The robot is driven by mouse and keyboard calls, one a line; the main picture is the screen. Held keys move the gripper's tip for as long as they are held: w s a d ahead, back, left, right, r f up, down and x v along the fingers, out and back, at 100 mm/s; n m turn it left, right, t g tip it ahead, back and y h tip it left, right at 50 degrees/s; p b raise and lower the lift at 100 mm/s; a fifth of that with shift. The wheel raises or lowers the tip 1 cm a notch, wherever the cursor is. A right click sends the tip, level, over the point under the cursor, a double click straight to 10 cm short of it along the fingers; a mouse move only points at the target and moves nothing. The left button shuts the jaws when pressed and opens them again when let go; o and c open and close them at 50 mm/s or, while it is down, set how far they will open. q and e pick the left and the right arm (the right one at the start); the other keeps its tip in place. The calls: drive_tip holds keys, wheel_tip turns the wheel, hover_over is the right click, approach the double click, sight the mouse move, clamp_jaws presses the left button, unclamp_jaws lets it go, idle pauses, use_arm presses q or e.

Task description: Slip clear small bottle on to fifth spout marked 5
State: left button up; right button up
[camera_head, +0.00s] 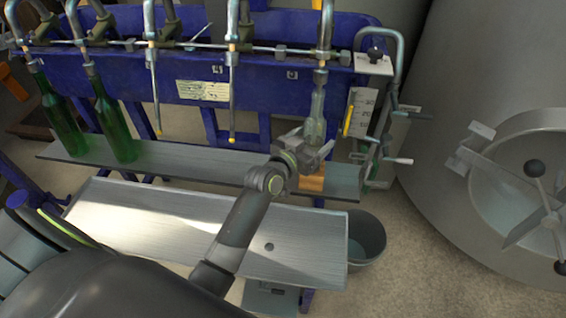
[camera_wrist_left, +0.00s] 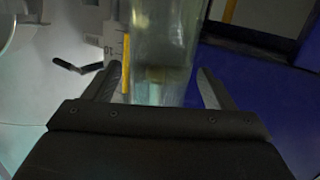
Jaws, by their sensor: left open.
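The clear small bottle (camera_head: 317,108) is upright under the rightmost spout (camera_head: 325,35), beside a small number plate too blurred to read. Its mouth meets the lower end of that spout, and the thin tube seems to be inside it. My left gripper (camera_head: 308,151) is open around the bottle's lower part. In the left wrist view the bottle (camera_wrist_left: 163,50) stands between the spread fingers (camera_wrist_left: 158,88), with a gap visible on the right. A wooden block (camera_head: 312,180) lies below on the shelf. The gripper hides the bottle's base, so I cannot tell whether it touches the block.
Green bottles (camera_head: 115,130) hang on the left spouts, and the two middle spouts are empty. The grey shelf (camera_head: 200,165) runs below. A scale plate and lever handles (camera_head: 398,160) stand close to the right. A bucket (camera_head: 366,238) and a steel tank (camera_head: 470,60) are beyond.

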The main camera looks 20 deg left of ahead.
use_arm(q)
drive_tip(key=b+v, duration=0.1)
drive_tip(key=v, duration=1.3)
drive_tip(key=s+a+f+n+g+y, duration=0.1)
drive_tip(key=s+a+f+g+y, duration=0.4)
drive_tip(key=s, duration=0.7)
drive_tip(key=s+a+f+n+g, duration=0.1)
drive_tip(key=s+a+f+g, duration=0.3)
drive_tip(key=s+f+g, duration=0.55)
drive_tip(key=s+a+f+p, duration=0.1)
drive_tip(key=s+f+p, duration=0.1)
drive_tip(key=f, duration=0.8)
drive_tip(key=s+a+f+p, duration=0.1)
drive_tip(key=f+p, duration=0.1)
drive_tip(key=f, duration=0.8)
drive_tip(key=s+d+f+p, duration=0.1)
drive_tip(key=s+f+p, duration=0.1)
drive_tip(key=s+f, duration=1)
drive_tip(key=s, duration=0.3)
drive_tip(key=shift+d+h+p, duration=0.3)
